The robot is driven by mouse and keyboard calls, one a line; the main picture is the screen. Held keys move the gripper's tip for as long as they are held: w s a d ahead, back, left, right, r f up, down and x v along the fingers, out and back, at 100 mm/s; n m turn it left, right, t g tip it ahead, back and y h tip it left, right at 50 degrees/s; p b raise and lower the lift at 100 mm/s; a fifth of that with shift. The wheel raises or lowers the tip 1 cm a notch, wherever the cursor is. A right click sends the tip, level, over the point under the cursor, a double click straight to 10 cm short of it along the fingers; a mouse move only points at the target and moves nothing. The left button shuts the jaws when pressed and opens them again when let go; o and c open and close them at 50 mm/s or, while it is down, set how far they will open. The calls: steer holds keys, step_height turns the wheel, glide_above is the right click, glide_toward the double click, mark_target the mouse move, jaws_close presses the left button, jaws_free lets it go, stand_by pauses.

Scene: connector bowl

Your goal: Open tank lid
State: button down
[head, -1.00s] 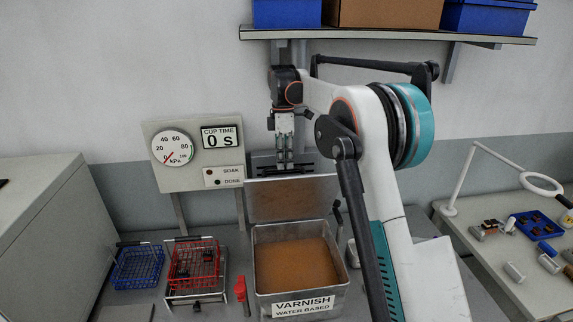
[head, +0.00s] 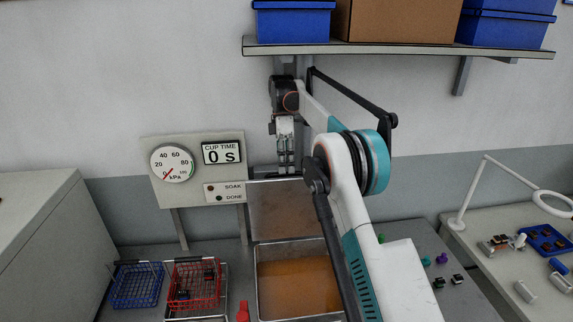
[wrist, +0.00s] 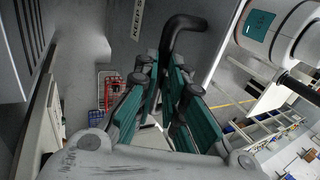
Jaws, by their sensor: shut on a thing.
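The tank (head: 257,284) stands on the bench and holds orange-brown varnish (head: 298,285). Its lid (head: 285,210) is raised at the tank's back edge and stands close to upright, with the tank mouth uncovered. My gripper (head: 287,170) is at the top edge of the lid, pointing down. In the wrist view, my gripper (wrist: 168,80) has its teal-padded fingers closed around a dark bent handle (wrist: 182,30). The exact contact at the handle is partly hidden by the fingers. My forearm covers the tank's right side in the head view.
A blue basket (head: 138,286) and a red basket (head: 196,284) stand left of the tank. A gauge panel (head: 193,172) stands behind them, left of the lid. A shelf (head: 400,49) with boxes hangs above. A side table (head: 490,225) is at the right.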

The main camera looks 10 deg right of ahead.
steer(key=shift+w+d+f, duration=0.1)
steer(key=shift+w+f, duration=0.1)
steer(key=shift+f, duration=0.3)
steer(key=shift+w+f, duration=0.15)
steer(key=shift+f, duration=0.3)
steer(key=c, duration=1.7)
jaws_free()
steer(key=shift+w+f, duration=0.15)
steer(key=shift+w, duration=0.05)
steer(key=shift+o, duration=0.5)
steer(key=shift+w+d+f, duration=0.1)
steer(key=shift+w+f, duration=0.1)
steer(key=shift+w, duration=0.25)
steer(key=shift+w+d+f, duration=0.1)
steer(key=shift+w+f, duration=0.1)
steer(key=shift+w, duration=0.2)
step_height(320, 180, up, 11)
steer(key=s, duration=0.1)
steer(key=shift+a, duration=0.15)
steer(key=shift+s, duration=0.15)
